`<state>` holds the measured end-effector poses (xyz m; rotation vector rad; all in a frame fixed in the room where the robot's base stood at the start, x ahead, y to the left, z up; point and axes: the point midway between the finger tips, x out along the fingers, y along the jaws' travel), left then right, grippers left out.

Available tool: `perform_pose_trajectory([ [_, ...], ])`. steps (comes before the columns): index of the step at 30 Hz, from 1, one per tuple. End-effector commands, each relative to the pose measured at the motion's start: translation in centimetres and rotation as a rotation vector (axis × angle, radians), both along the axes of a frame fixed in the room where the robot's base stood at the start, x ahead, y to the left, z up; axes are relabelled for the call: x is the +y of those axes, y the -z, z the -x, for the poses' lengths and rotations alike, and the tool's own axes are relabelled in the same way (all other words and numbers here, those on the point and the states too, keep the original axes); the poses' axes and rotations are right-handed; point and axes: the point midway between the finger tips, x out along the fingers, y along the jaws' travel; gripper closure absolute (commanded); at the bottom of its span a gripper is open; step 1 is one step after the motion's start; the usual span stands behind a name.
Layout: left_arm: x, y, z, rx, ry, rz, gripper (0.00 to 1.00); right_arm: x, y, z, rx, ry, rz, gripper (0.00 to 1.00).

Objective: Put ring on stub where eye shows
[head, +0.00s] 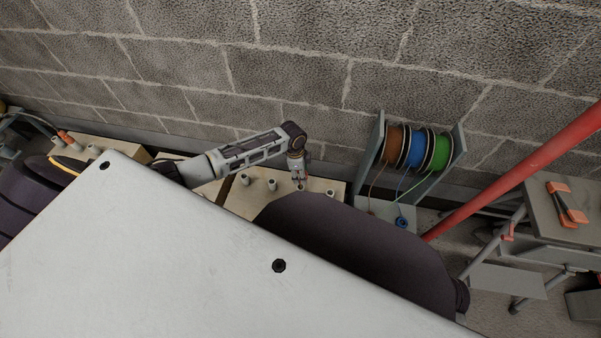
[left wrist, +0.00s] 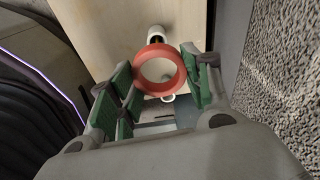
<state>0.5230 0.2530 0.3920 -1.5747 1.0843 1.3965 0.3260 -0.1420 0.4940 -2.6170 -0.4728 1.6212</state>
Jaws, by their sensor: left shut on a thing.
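An orange-red ring (left wrist: 141,67) is gripped between the green pads of my left gripper (left wrist: 160,76) in the left wrist view. A pale stub (left wrist: 156,33) with a dark band shows just beyond the ring's far rim; I cannot tell how far below the ring it is. A small white loop (left wrist: 168,98) shows below the ring's near rim. In the head view my left gripper (head: 298,181) points down over a wooden board (head: 238,204) with stubs (head: 272,184), including one to its right (head: 330,193). The ring is too small to make out there. My right gripper is not in view.
A rack with brown (head: 397,145), blue (head: 416,149) and green (head: 437,152) reels stands right of the board. A block wall (head: 290,60) rises close behind. A red pole (head: 520,168) slants at right, near a table with an orange clamp (head: 567,203).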

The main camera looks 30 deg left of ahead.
Motion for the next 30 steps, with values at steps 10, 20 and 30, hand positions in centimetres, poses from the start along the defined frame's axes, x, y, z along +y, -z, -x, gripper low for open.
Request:
perform_pose_trajectory([
  [10, -0.01, -0.08, 0.01, 0.002, 0.0, -0.003, 0.66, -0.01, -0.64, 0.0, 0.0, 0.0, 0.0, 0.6],
  [20, -0.03, -0.02, 0.01, 0.003, 0.001, -0.005, 0.66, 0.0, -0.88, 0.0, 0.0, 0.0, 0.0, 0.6],
  [30, -0.01, -0.01, 0.01, 0.003, 0.0, -0.005, 0.66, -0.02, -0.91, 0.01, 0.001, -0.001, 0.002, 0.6],
])
